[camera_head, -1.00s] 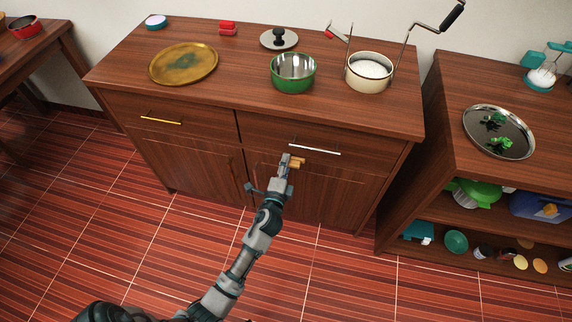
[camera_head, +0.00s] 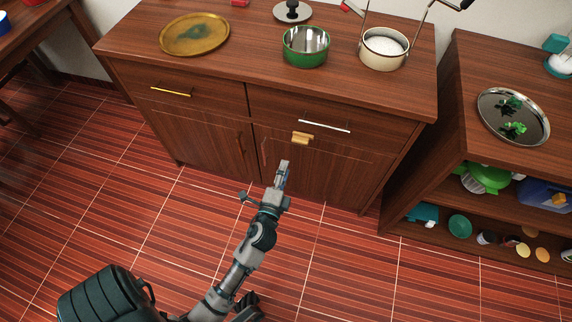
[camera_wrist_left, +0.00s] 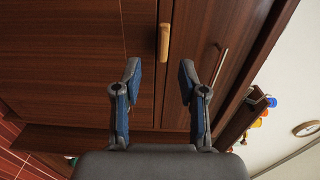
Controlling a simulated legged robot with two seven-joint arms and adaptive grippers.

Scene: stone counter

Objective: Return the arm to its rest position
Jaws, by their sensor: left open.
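My left arm reaches up from the bottom of the head view, and its gripper (camera_head: 283,168) is in front of the lower doors of the wooden cabinet (camera_head: 205,145). The gripper is open and empty; in the left wrist view its two fingers (camera_wrist_left: 160,70) are spread with nothing between them. A light wooden handle (camera_head: 302,138) on the cabinet front is apart from the fingers, just beyond them. It also shows in the left wrist view (camera_wrist_left: 164,42). My right gripper is not in view.
A white-silver drawer handle (camera_head: 324,126) and a yellow one (camera_head: 170,91) are on the cabinet front. A green pot (camera_head: 305,60), a cream pot (camera_head: 381,60) and a gold plate (camera_head: 180,47) stand on top. An open shelf (camera_head: 440,185) stands at right. The tiled floor (camera_head: 130,225) is clear.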

